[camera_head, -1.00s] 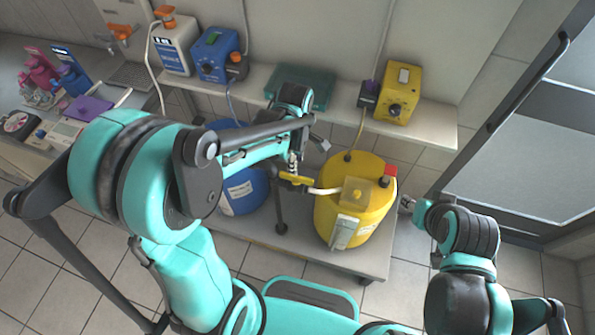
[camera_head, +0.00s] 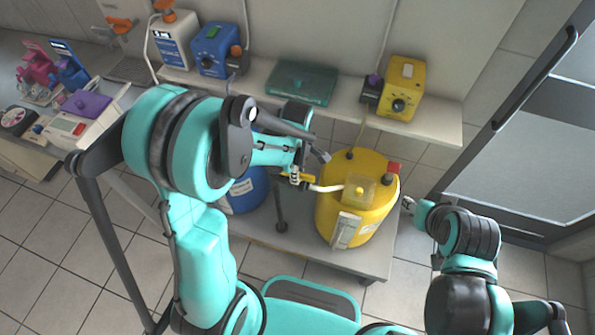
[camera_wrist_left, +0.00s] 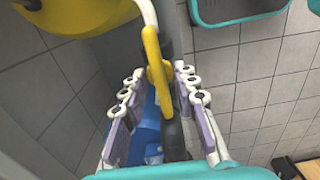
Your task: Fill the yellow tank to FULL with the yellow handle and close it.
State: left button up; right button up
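The yellow tank (camera_head: 333,208) stands on the lower shelf in the head view, with a translucent yellow box and a red cap on top. The yellow handle (camera_head: 309,178) sits on a white spout at the tank's left side. It also shows in the left wrist view (camera_wrist_left: 155,62), upright between the fingers. My left gripper (camera_head: 297,176) is at the handle; in the left wrist view its fingers (camera_wrist_left: 160,88) are apart on either side of it, with gaps. My right gripper (camera_head: 407,203) is right of the tank, small, its opening unclear. The tank's fill level cannot be read.
A blue tank (camera_head: 246,195) stands left of the yellow one, partly behind my left arm. The upper shelf holds a yellow pump (camera_head: 403,88), a teal tray (camera_head: 301,83) and a blue pump (camera_head: 216,52). A door (camera_head: 535,150) is at the right.

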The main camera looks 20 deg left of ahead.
pick_arm(q)
grip_shut()
jog(key=shift+m, duration=0.3)
jog(key=m+b, duration=0.1)
jog(key=m, duration=0.2)
jog(key=shift+m, duration=0.4)
jog(key=m, duration=0.4)
jog(key=shift+b, duration=0.3)
jog(key=m, duration=0.6)
jog(key=shift+b, duration=0.3)
jog(key=m, duration=0.4)
jog(key=shift+m, duration=0.3)
